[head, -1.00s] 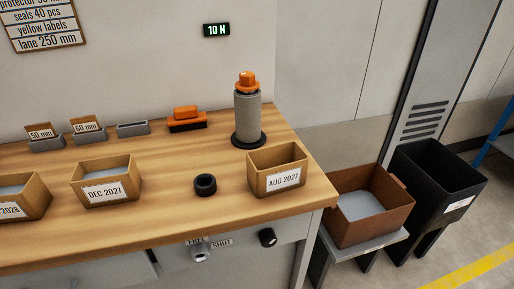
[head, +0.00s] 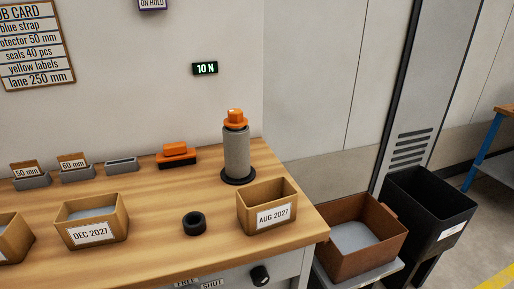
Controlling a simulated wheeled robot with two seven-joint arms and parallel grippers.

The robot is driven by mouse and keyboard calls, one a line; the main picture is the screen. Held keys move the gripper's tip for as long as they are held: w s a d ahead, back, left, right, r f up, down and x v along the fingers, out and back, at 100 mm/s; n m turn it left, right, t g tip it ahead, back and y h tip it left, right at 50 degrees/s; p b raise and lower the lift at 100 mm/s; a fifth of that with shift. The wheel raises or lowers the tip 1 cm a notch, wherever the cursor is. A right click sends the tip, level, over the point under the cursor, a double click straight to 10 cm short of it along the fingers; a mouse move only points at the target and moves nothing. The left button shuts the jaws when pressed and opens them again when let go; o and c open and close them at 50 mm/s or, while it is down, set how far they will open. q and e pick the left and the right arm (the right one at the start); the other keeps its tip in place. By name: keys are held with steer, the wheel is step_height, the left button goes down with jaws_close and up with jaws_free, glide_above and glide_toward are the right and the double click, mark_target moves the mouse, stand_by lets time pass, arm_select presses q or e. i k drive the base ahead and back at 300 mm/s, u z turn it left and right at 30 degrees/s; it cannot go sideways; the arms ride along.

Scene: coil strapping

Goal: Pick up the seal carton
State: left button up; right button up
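Three open tan cartons with date labels stand along the front of the wooden bench. The carton labelled AUG 2027 (head: 266,217) is at the right end, and the part of its inside that shows looks empty. The carton labelled DEC 2027 (head: 93,232) is to its left, with a grey fill inside. A third carton (head: 14,240) is cut off by the left edge, its label out of view. No label says seals, so I cannot tell from the print which is the seal carton. Neither of my grippers is in view.
A black ring (head: 194,223) lies between two cartons. Behind stand a grey cylinder with an orange top (head: 236,150), an orange-and-black tool (head: 176,155) and small grey holders (head: 78,173). A brown box (head: 362,257) and black bin (head: 437,225) stand right of the bench (head: 150,195).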

mark_target(266, 205)
steer(key=u, duration=3)
steer(key=k, duration=0.65)
steer(key=z, duration=1.35)
